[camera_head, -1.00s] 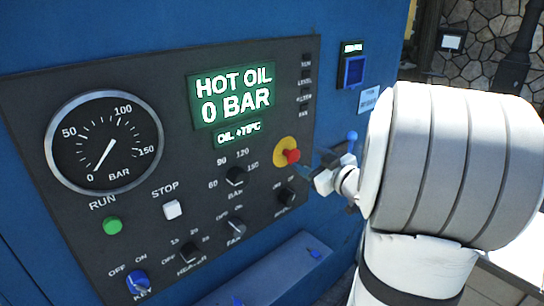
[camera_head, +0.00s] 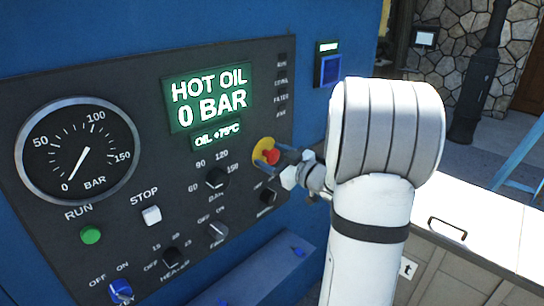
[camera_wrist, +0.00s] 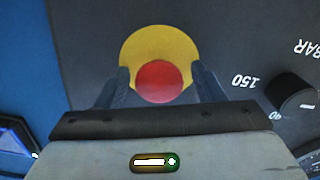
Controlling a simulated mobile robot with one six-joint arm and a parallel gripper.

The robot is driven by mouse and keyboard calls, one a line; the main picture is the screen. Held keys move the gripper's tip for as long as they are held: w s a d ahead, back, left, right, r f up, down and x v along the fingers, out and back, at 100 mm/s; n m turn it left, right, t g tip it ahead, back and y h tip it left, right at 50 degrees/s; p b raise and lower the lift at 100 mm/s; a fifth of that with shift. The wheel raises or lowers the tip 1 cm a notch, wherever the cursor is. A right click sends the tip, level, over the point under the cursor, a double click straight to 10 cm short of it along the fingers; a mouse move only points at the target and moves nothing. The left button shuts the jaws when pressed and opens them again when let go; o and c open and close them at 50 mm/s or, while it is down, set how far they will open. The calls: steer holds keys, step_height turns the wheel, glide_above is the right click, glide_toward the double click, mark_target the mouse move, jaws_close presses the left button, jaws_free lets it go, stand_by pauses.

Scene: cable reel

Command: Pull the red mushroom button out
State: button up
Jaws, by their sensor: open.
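The red mushroom button (camera_head: 270,156) sits on a yellow round backing (camera_head: 262,147) on the dark control panel. In the wrist view the red button (camera_wrist: 160,82) lies between the two dark fingers of my gripper (camera_wrist: 160,88), in front of the yellow disc (camera_wrist: 160,42). My gripper (camera_head: 283,159) is open, with one finger on either side of the button. I cannot tell whether the fingers touch it. The arm comes in from the right, and part of the backing is hidden behind the gripper.
The panel (camera_head: 150,70) holds a pressure gauge (camera_head: 78,150), a lit display (camera_head: 208,97), a green run button (camera_head: 91,235), a white stop button (camera_head: 151,215) and several black knobs near my gripper. A blue ledge (camera_head: 262,272) juts out below. A cabinet (camera_head: 470,235) stands at right.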

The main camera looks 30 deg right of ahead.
steer(key=shift+c, duration=0.5)
jaws_close()
steer(key=shift+b+v, duration=0.3)
steer(key=shift+v, duration=0.5)
steer(key=shift+c, duration=1.3)
jaws_free()
steer(key=shift+f, duration=0.1)
steer(key=shift+o, duration=1.4)
steer(key=shift+s, duration=0.1)
steer(key=shift+o, duration=0.4)
steer(key=b+v, duration=0.1)
steer(key=v, duration=0.6)
steer(key=shift+s, duration=0.3)
